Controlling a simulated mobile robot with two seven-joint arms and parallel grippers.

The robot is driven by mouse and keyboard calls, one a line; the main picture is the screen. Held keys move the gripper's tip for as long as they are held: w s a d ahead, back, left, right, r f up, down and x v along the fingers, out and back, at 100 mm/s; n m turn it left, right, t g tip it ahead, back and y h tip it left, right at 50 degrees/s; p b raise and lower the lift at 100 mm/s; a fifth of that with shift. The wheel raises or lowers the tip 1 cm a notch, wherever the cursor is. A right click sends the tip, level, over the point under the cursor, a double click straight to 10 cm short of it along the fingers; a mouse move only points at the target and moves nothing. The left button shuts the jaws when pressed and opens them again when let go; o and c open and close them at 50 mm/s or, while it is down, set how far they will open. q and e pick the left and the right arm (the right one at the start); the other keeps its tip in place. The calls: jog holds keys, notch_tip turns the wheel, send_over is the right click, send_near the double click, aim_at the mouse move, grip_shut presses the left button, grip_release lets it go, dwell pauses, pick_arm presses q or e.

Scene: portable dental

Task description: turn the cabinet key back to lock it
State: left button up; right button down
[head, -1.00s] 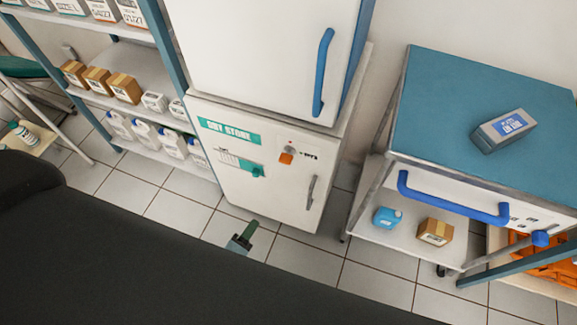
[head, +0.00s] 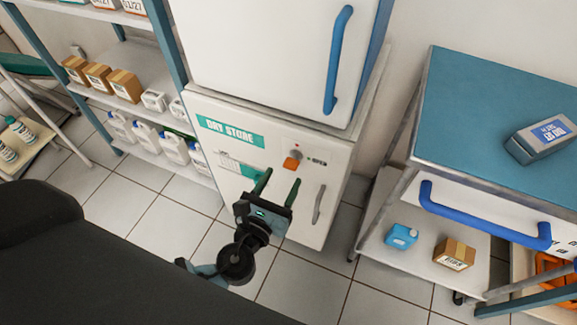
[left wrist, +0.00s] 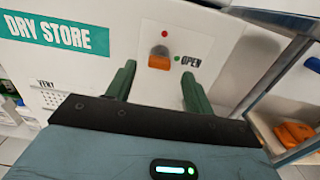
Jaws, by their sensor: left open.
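The white DRY STORE cabinet (head: 225,160) stands low in the middle of the head view. Its orange key (head: 291,162) sits in the lock on the upper front, beside a small label and indicator dots. In the left wrist view the key (left wrist: 159,60) has a wide orange grip, with a red dot above it and a green dot next to the word OPEN. My left gripper (head: 279,184) is open, its two green fingers pointing at the cabinet front just below the key. In the left wrist view the key lies between and beyond the fingertips (left wrist: 156,76), apart from them. My right gripper is out of view.
A grey door handle (head: 319,203) is right of my left gripper. A white upper cabinet with a blue handle (head: 338,60) stands above. A blue-topped cart (head: 480,110) is at right, shelves with boxes (head: 124,85) at left.

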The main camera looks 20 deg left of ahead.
aim_at(289, 168)
pick_arm(q)
jog(key=shift+w+d, duration=0.1)
jog(key=shift+w, duration=2.3)
jog(key=c, duration=1)
